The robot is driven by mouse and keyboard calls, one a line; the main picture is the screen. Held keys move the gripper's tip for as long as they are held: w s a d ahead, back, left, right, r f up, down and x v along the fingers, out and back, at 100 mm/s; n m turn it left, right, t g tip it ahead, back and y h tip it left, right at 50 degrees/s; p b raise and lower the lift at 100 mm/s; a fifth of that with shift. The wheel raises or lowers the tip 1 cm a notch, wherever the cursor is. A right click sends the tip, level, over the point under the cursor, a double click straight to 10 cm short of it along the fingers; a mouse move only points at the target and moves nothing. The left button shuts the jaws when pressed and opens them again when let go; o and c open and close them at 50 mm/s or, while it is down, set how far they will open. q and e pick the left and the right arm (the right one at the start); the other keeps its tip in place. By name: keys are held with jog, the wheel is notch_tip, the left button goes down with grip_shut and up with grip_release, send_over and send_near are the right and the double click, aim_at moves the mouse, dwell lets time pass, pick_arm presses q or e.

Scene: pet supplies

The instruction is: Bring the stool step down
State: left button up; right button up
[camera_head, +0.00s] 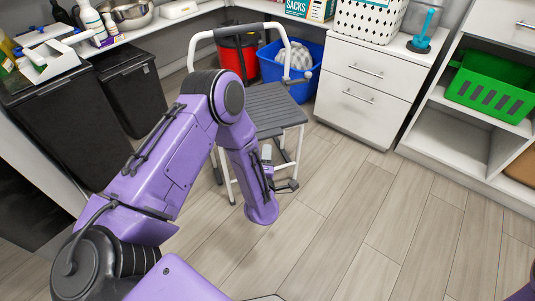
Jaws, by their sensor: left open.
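The step stool (270,108) stands on the floor at the upper middle, with a white tube frame, a tall curved handle bar and a grey slatted top. My left arm passes in front of its left side and hides part of the frame and whatever is low between the legs. I cannot make out a separate lower step clearly. My left gripper (281,172) is open by the stool's front legs, below the slatted top. I see nothing held in it, and I cannot tell whether it touches the stool. My right gripper is out of view.
A red bin (238,58) and a blue bin (302,72) stand behind the stool. A white drawer cabinet (363,88) is to its right, and dark bins (131,92) are to the left. A green basket (492,86) sits on a right shelf. The front right floor is clear.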

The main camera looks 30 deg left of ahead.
aim_at(267, 132)
pick_arm(q)
jog(key=shift+n+y, duration=0.5)
jog(key=shift+n, duration=0.2)
jog(key=b+x, duration=0.3)
jog(key=x, duration=0.8)
jog(key=shift+w+a+r, duration=0.15)
jog(key=shift+w+a, duration=0.05)
jog(key=shift+w, duration=0.05)
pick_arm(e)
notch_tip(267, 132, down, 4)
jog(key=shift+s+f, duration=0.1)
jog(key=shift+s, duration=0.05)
pick_arm(q)
jog(key=shift+c, duration=0.3)
